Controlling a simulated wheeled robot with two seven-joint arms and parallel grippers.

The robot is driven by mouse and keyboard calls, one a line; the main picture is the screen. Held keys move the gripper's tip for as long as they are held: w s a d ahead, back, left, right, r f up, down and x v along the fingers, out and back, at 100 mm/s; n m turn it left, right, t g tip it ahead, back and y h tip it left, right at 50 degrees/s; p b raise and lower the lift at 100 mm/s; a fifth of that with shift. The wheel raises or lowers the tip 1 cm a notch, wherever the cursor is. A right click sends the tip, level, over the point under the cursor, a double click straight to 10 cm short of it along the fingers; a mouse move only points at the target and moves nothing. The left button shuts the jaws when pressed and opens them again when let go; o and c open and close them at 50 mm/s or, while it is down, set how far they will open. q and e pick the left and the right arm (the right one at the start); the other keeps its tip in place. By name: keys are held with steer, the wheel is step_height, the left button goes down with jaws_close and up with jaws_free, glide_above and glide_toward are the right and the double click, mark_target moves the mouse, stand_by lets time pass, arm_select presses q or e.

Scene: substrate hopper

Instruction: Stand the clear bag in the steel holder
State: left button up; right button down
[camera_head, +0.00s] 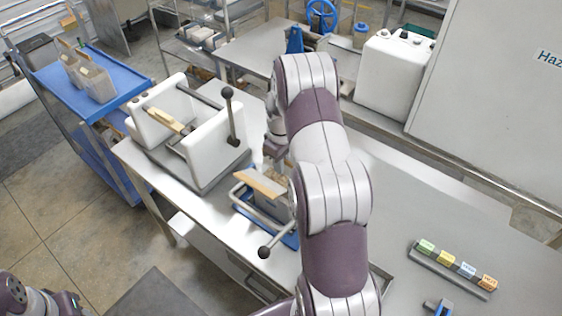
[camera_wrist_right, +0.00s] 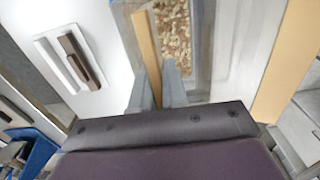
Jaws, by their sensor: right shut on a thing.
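The clear bag (camera_wrist_right: 174,30) shows in the right wrist view, with brown and cream grains behind its clear wall and a tan strip (camera_wrist_right: 148,45) along its left side. My right gripper (camera_wrist_right: 158,80) is shut on the bag at this strip. In the head view my right gripper (camera_head: 276,148) is partly hidden by my own arm, above the near bench. Below it is a grey holder-like stand with a tan bar (camera_head: 260,183), a bent steel rail (camera_head: 238,197) and a blue base (camera_head: 289,239). I cannot tell whether the bag touches it. My left gripper (camera_head: 65,302) is at the bottom left corner, its fingers unclear.
A white machine (camera_head: 216,140) with a ball-topped lever stands left of my right gripper. Another ball-ended lever (camera_head: 265,252) sticks out near the bench front. Coloured blocks (camera_head: 457,265) sit in a rack at right. The bench (camera_head: 400,215) between is clear. A blue cart (camera_head: 125,75) stands at left.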

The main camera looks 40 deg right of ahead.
steer(key=shift+r, duration=0.1)
steer(key=c, duration=1.1)
jaws_free()
steer(key=shift+s+a, duration=0.1)
step_height(320, 180, up, 8)
steer(key=b, duration=0.3)
step_height(320, 180, up, 5)
steer(key=p, duration=0.3)
steer(key=shift+f, duration=0.2)
